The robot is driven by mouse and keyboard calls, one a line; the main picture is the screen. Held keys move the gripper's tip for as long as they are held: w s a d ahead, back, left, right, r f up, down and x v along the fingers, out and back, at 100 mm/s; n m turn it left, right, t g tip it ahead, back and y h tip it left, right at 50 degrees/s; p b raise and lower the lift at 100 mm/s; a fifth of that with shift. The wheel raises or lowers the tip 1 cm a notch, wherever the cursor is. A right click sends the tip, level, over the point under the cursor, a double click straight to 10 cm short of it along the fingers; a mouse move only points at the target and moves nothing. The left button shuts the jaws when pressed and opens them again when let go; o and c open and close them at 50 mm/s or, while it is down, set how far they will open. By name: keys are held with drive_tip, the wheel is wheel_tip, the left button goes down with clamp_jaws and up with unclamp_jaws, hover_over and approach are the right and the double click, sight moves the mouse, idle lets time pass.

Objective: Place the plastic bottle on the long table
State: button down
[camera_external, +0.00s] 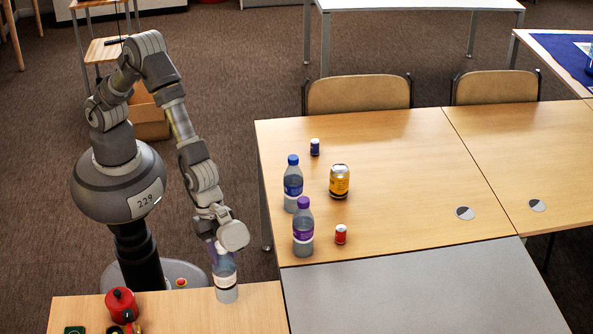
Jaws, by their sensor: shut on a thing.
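My gripper (219,243) is shut on a clear plastic bottle (225,278) with a pale label, around its upper part. The bottle is upright at the right part of the near wooden table (185,318). I cannot tell whether its base touches that tabletop or is slightly above it. The fingers hide part of its top. To the right is a long wooden table (400,165) of joined tops. On its left part stand a blue-capped bottle (293,187) and a purple-capped bottle (303,232).
The long table also holds a yellow can (339,182), a small blue can (315,147) and a small red can (341,234). A grey tabletop (410,290) adjoins its front. A red pot (121,304) stands on the near table. Chairs (358,92) line the far side. The long table's middle is clear.

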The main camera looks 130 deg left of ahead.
drive_tip(key=w+d+f+b, duration=0.1)
drive_tip(key=w+f, duration=0.1)
drive_tip(key=w, duration=0.3)
drive_tip(key=w+d+f+b, duration=0.1)
drive_tip(key=w+f+b, duration=0.1)
drive_tip(key=w, duration=0.4)
drive_tip(key=shift+f, duration=0.4)
drive_tip(key=c, duration=0.6)
unclamp_jaws()
